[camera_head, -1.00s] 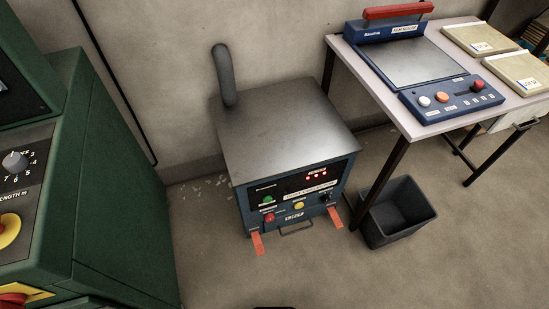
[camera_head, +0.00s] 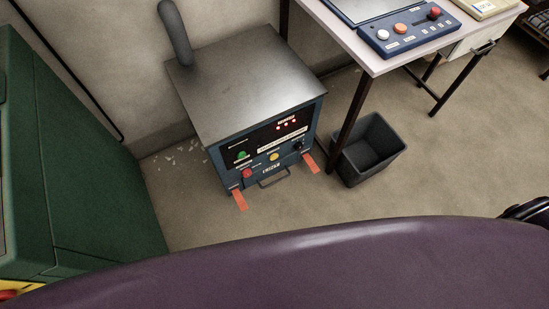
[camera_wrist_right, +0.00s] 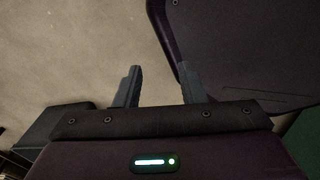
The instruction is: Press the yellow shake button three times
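The yellow button (camera_head: 274,156) is a small round button on the front panel of a dark blue machine (camera_head: 312,112) with a grey metal top. A green button (camera_head: 241,155) and a red button (camera_head: 246,173) sit to its left, and a black knob (camera_head: 298,145) to its right. Neither gripper shows in the head view. In the right wrist view my right gripper (camera_wrist_right: 162,85) has its two fingers apart, with nothing between them but floor beyond. My left gripper is out of view.
A dark bin (camera_head: 371,150) stands right of the machine. A table (camera_head: 382,66) with a blue control device (camera_head: 408,31) is at the upper right. A green cabinet (camera_head: 80,170) stands at the left. A large purple part, seemingly mine, covers the bottom of the head view.

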